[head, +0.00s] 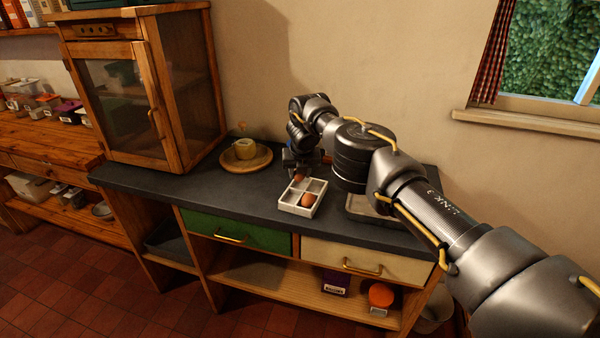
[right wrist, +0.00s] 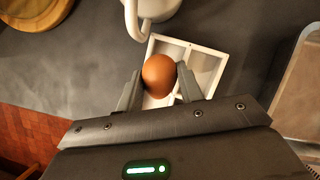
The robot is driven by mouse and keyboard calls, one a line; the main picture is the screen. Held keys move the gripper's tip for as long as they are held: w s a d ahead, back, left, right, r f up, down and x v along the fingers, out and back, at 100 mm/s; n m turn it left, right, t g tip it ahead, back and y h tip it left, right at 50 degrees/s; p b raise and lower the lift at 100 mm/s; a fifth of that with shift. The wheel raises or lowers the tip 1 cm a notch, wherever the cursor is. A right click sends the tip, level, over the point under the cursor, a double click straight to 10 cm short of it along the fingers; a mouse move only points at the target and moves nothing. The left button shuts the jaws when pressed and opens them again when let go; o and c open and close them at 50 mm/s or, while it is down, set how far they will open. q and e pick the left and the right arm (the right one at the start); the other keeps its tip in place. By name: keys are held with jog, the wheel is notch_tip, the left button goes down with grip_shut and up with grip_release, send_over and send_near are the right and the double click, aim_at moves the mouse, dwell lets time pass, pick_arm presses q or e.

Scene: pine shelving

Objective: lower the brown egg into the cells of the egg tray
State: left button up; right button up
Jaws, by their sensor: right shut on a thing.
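The white egg tray (head: 288,207) lies on the dark countertop, and it also shows in the right wrist view (right wrist: 222,70). One brown egg (head: 308,200) sits in a near cell of the tray. My right gripper (right wrist: 159,82) is shut on another brown egg (right wrist: 158,72), with one finger on each side of it. In the head view this held egg (head: 299,178) shows at the far end of the tray, below the gripper. I cannot tell whether it touches the tray floor. In the wrist view the held egg hides part of the tray. My left gripper is not in view.
A white handled vessel (right wrist: 158,10) is close beside the tray in the wrist view. A shallow metal-edged tray (head: 360,208) lies right.

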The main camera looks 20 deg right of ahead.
aim_at(302, 192)
jog(key=shift+f+b, duration=0.9)
jog(key=shift+f, duration=0.15)
dwell(0.4)
jog(key=o, duration=0.7)
jog(key=shift+r, duration=0.15)
jog(key=shift+s+a+r+p, duration=0.1)
jog(key=shift+s+r+p, duration=0.1)
jog(key=shift+r+p, duration=0.35)
jog(key=shift+p+v, duration=0.65)
jog(key=shift+v, duration=0.15)
jog(key=b+v, duration=0.1)
jog(key=v, duration=0.6)
jog(key=shift+s+r, duration=0.2)
jog(key=shift+r, duration=0.2)
